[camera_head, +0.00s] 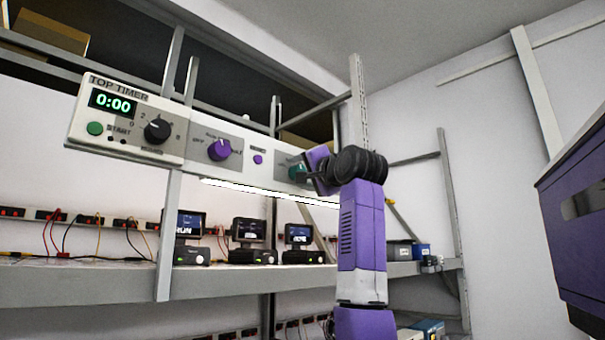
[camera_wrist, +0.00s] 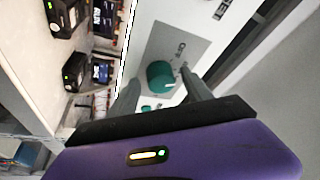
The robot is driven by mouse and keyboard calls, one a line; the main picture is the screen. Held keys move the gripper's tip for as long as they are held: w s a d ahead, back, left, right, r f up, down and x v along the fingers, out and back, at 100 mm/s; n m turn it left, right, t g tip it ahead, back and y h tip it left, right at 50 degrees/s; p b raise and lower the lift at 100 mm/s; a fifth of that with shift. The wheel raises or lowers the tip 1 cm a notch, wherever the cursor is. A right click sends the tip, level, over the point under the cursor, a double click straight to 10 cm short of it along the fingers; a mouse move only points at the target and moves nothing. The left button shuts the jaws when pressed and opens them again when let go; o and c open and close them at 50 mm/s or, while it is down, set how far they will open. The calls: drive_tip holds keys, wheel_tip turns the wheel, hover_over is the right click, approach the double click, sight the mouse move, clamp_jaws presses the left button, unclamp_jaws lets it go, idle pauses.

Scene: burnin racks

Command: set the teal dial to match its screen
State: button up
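In the head view the teal dial (camera_head: 297,172) is partly covered by my gripper (camera_head: 318,168). In the wrist view my gripper (camera_wrist: 160,80) is open, its two grey fingers on either side of the dial; contact cannot be told. Which screen belongs to the dial is not clear.
The panel also carries a timer screen (camera_head: 113,103) showing 0:00, a black dial (camera_head: 157,131), a purple dial (camera_head: 219,149) and a green button (camera_head: 95,128). A grey shelf (camera_head: 100,285) runs below, and grey posts stand close by. A purple cabinet (camera_head: 575,225) is at right.

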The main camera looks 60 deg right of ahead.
drive_tip(key=b+v, duration=0.3)
drive_tip(key=v, duration=0.4)
drive_tip(key=shift+s+a, duration=0.2)
drive_tip(key=shift+s, duration=0.15)
drive_tip(key=shift+f, duration=0.1)
